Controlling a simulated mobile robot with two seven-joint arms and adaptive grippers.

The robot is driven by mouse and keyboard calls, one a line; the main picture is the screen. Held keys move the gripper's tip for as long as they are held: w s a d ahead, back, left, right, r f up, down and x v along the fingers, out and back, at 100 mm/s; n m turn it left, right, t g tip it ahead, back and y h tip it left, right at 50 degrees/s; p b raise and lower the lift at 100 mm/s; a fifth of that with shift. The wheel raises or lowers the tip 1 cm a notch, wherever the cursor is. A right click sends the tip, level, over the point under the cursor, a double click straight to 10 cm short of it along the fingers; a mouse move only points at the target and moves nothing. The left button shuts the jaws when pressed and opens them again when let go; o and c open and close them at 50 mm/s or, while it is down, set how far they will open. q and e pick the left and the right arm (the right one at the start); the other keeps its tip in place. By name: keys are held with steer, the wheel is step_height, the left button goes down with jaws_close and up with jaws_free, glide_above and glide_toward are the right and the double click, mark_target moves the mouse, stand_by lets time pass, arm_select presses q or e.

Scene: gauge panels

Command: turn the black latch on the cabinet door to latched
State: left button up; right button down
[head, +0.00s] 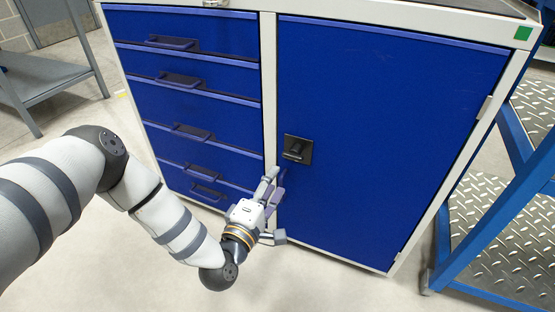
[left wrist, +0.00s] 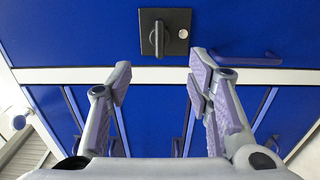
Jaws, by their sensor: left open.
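The black latch (head: 297,149) sits on a square dark plate near the left edge of the blue cabinet door (head: 380,120). In the left wrist view the latch (left wrist: 159,38) is at the top centre, its handle pointing up and down in the picture, crosswise to the pale frame strip. My left gripper (head: 277,206) is open and empty, below and left of the latch in the head view, in front of the door's lower left edge. In the left wrist view its spread fingers (left wrist: 160,78) are below the latch, apart from it. My right gripper is in neither view.
Blue drawers (head: 200,92) with protruding handles fill the cabinet's left half, beside the pale frame strip (left wrist: 230,76). A grey shelf (head: 45,78) stands at far left. A blue frame with metal tread plates (head: 500,225) stands at right. Floor in front is clear.

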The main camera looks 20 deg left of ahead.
mark_target(291, 158)
arm_select(q)
steer(key=w, duration=0.3)
steer(key=w+b, duration=0.1)
steer(key=w, duration=0.3)
steer(key=w+d+b, duration=0.1)
steer(key=w, duration=0.2)
steer(key=shift+w, duration=0.25)
steer(key=shift+w+b, duration=0.3)
steer(key=shift+w, duration=0.1)
steer(key=shift+r, duration=0.1)
jaws_close()
